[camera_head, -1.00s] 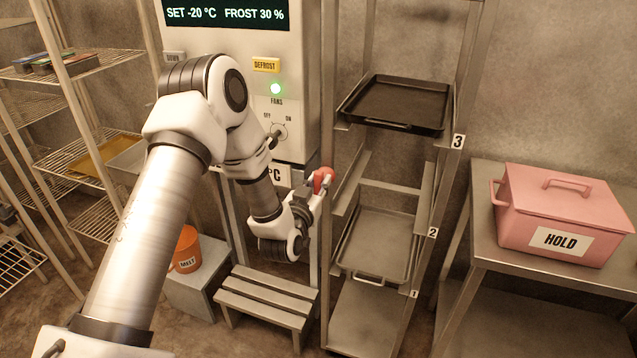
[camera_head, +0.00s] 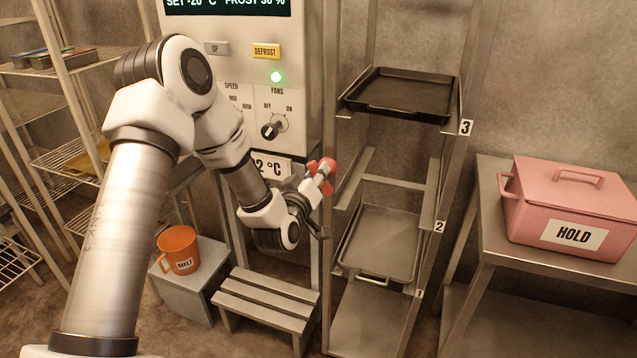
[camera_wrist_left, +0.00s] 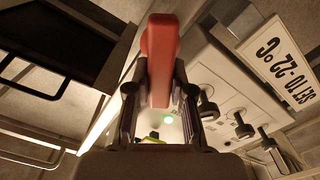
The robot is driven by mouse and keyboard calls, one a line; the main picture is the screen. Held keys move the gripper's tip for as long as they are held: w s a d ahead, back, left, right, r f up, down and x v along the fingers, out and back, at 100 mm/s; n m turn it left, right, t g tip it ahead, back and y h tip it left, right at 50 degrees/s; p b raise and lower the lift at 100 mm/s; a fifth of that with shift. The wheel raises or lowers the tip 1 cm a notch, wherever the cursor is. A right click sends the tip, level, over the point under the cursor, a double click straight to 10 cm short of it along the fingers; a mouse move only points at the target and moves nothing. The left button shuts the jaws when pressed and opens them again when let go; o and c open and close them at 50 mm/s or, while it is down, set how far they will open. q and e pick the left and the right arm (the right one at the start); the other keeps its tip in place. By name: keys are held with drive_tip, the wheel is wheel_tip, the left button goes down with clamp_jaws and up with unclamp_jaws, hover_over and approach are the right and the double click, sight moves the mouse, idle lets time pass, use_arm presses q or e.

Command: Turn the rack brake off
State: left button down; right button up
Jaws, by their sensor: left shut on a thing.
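The red brake handle (camera_head: 328,164) shows at the front left post of the tray rack (camera_head: 327,262), below the control panel's right edge. It also shows in the left wrist view as a long red bar (camera_wrist_left: 160,58), held between the two fingers. My left gripper (camera_head: 316,178) is shut on this handle. The fingers hide part of the handle and its joint to the post. My right gripper is in neither view.
The rack carries a black tray (camera_head: 403,92) at level 3 and a grey tray (camera_head: 381,240) lower down. A control panel (camera_head: 240,60) stands behind my arm. A step stool (camera_head: 262,303), an orange mug (camera_head: 178,249) and a pink box (camera_head: 570,215) on a table stand around.

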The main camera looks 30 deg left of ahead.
use_arm(q)
drive_tip(key=n+b, duration=0.2)
drive_tip(key=f+n+b, duration=0.1)
drive_tip(key=n+b, duration=0.2)
drive_tip(key=shift+a+n, duration=0.2)
drive_tip(key=shift+n, duration=0.1)
drive_tip(key=shift+s+a+n+b, duration=0.1)
drive_tip(key=shift+n+b, duration=1.5)
drive_tip(key=shift+n, duration=0.4)
drive_tip(key=c, duration=1)
unclamp_jaws()
drive_tip(key=v, duration=0.7)
drive_tip(key=shift+s, duration=0.2)
